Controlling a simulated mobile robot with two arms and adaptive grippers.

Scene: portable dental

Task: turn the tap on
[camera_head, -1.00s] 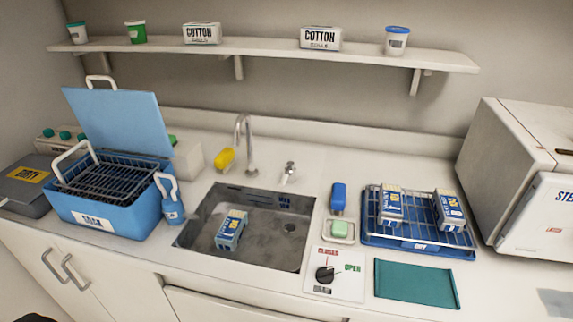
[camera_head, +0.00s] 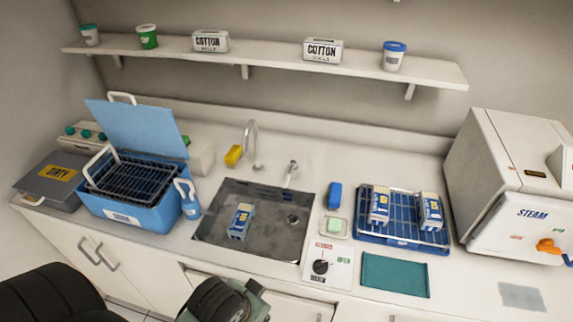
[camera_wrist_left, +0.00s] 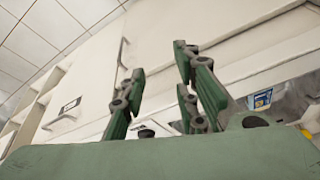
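The tap has a curved metal spout (camera_head: 252,140) behind the sink, with a short metal handle (camera_head: 291,170) to the right of it. The sink (camera_head: 265,244) is a grey metal basin with a blue and white box (camera_head: 240,220) inside. My left gripper shows in the left wrist view (camera_wrist_left: 160,62) with its green fingers apart and nothing between them. In the head view, part of my left arm is at the bottom, in front of the counter and well short of the tap; its fingertips are not clear there. My right gripper is not in view.
A blue rack (camera_head: 400,236) holds boxes, and a blue tub (camera_head: 150,211) with a raised lid stands left. A shelf (camera_head: 270,65) hangs above.

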